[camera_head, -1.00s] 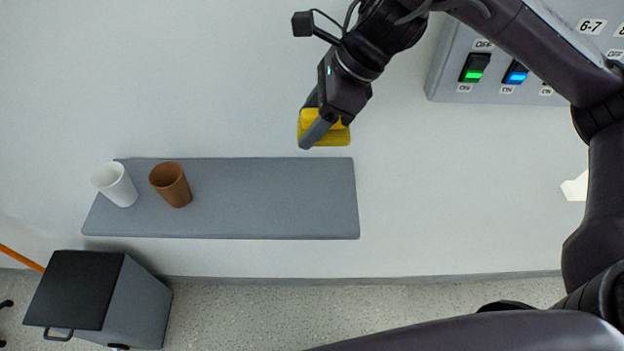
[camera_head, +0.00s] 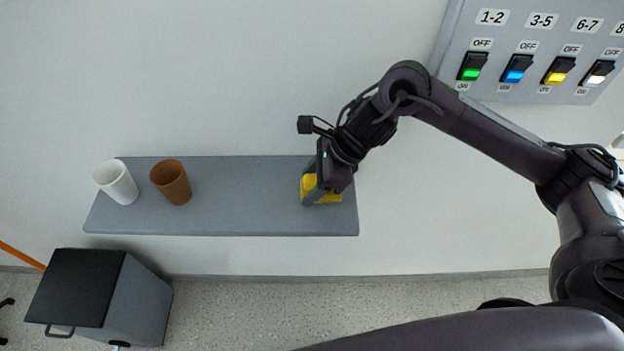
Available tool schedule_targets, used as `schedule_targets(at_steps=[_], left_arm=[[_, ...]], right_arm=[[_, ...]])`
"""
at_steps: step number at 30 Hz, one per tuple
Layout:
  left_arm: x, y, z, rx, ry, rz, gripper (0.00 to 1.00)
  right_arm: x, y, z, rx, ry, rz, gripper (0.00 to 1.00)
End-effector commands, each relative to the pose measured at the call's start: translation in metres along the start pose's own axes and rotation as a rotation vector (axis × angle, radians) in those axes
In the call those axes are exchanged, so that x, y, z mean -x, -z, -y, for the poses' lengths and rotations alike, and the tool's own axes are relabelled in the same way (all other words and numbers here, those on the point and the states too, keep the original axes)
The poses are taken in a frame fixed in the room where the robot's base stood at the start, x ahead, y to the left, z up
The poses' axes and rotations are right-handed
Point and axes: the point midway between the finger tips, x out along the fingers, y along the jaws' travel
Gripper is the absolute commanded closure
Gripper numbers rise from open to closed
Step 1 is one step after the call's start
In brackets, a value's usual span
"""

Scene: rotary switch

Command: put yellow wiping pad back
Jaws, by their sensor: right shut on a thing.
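The yellow wiping pad (camera_head: 326,197) is at the right end of the grey wall shelf (camera_head: 245,215). My right gripper (camera_head: 315,192) is shut on the pad, its fingers hiding part of it. The pad appears at the shelf's surface; I cannot tell whether it touches it. My left gripper does not show.
A white cup (camera_head: 117,183) and a brown cup (camera_head: 171,182) stand on the shelf's left part. The shelf's middle is clear. A switch panel (camera_head: 510,75) with lit rocker switches is on the wall at upper right. A dark-topped bin (camera_head: 80,290) stands below the shelf at left.

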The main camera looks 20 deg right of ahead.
Motion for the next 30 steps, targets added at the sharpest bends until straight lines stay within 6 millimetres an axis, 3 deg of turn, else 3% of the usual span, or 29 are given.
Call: schedule_targets(at_steps=[8, 9, 14, 24, 30], left_arm=[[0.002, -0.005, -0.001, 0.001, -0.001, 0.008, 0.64], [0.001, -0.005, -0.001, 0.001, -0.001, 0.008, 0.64], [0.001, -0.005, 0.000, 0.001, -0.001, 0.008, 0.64], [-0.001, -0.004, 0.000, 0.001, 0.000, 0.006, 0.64], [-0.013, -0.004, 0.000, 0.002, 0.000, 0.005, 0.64]], right_arm=[[-0.006, 0.004, 0.000, 0.001, 0.002, 0.000, 0.68], [-0.006, 0.004, 0.000, 0.001, 0.001, 0.000, 0.44], [-0.006, 0.004, 0.000, 0.001, 0.001, 0.000, 0.24], [-0.002, 0.004, 0.001, 0.002, 0.002, 0.000, 0.24], [0.027, 0.005, 0.002, 0.005, 0.008, 0.001, 0.24]])
